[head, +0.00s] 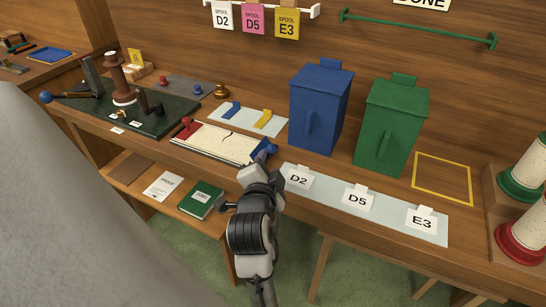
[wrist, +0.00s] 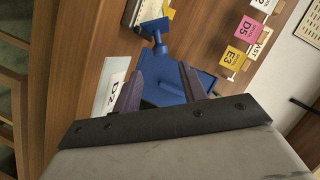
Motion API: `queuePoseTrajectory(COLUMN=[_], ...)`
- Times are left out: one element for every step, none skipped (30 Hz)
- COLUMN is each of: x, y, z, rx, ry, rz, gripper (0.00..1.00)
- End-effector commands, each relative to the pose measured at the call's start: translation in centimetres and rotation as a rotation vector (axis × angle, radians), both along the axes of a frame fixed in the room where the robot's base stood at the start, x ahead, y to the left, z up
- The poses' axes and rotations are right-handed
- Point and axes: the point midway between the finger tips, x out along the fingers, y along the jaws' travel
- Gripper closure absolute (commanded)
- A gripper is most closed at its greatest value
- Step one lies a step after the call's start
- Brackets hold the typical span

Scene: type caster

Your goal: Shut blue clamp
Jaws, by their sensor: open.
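The blue clamp (head: 264,149) sits at the right end of a cream board (head: 228,144) near the bench's front edge. In the wrist view the blue clamp (wrist: 154,27) is at the top, with a blue arm and knob sticking out toward my fingers. My gripper (head: 259,165) is just in front of the clamp in the head view and hides part of it. In the wrist view my gripper (wrist: 161,68) is open, and no object is seen held between its fingers. The clamp's knob lies beyond the fingertips. Whether they touch is unclear.
A red clamp (head: 187,127) is at the board's left end. A blue bin (head: 320,108) and a green bin (head: 391,125) stand behind right. A pale strip (head: 328,190) with labels D2, D5 and E3 lies right of my gripper. A dark green fixture (head: 150,121) stands left.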

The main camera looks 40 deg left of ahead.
Motion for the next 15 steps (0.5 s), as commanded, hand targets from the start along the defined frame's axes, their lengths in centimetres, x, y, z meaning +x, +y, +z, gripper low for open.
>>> queuePoseTrajectory(x=[1.0,1.5,2.3,2.8,3.3,3.9,4.4,4.8,5.4,5.7,6.1,6.4,6.7,6.9,7.1], y=[0.6,0.9,1.4,1.7,2.0,2.5,2.8,3.0,3.4,3.6,3.8,4.1,4.2,4.3,4.5], z=[-0.3,0.0,-0.1,-0.3,-0.5,-0.6,-0.7,-0.8,-1.1,-1.2,-1.3,-1.4,-1.5,-1.5,-1.6], rx=[0.002,-0.001,-0.002,-0.001,0.0,-0.001,-0.001,-0.001,-0.001,-0.001,-0.001,0.0,0.0,0.0,0.001], ry=[0.0,0.001,0.001,0.001,0.002,0.001,0.002,0.001,0.001,0.001,0.001,0.0,0.001,0.001,0.0], rz=[-0.001,-0.001,-0.001,-0.001,-0.001,0.0,0.0,-0.001,-0.001,-0.001,-0.001,0.0,0.001,0.001,0.0], gripper=[0.58,0.58,0.58,0.58,0.58,0.58,0.58,0.58,0.58,0.58,0.58,0.58,0.58,0.58,0.58])
